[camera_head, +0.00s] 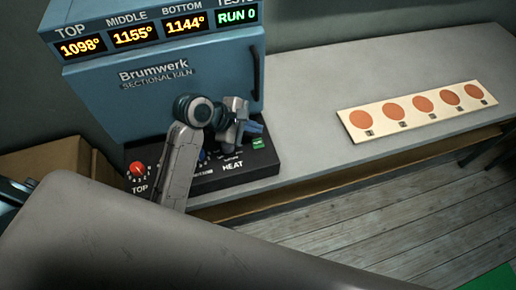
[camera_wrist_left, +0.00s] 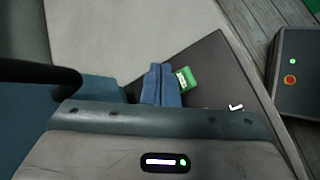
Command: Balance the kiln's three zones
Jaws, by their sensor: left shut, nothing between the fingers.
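The blue kiln (camera_head: 165,95) stands on the grey bench and reads top 1098°, middle 1155°, bottom 1144°, with tests run 0. Its black control panel (camera_head: 238,173) lies in front. A red knob (camera_head: 137,169) is above the label TOP; a blue knob (camera_head: 202,156) is partly hidden behind my left arm, and the middle knob is not clearly visible. A green button (camera_head: 258,143) is at the panel's right; it also shows in the left wrist view (camera_wrist_left: 186,79). My left gripper (camera_head: 251,127) is shut and empty, close beside the button; I cannot tell whether it touches anything.
A pale board (camera_head: 418,113) with several round orange discs lies on the bench (camera_head: 330,75) to the right. Bare bench separates it from the kiln. A cardboard box (camera_head: 62,160) stands at the left. A black handle (camera_head: 256,73) sticks out from the kiln's right side.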

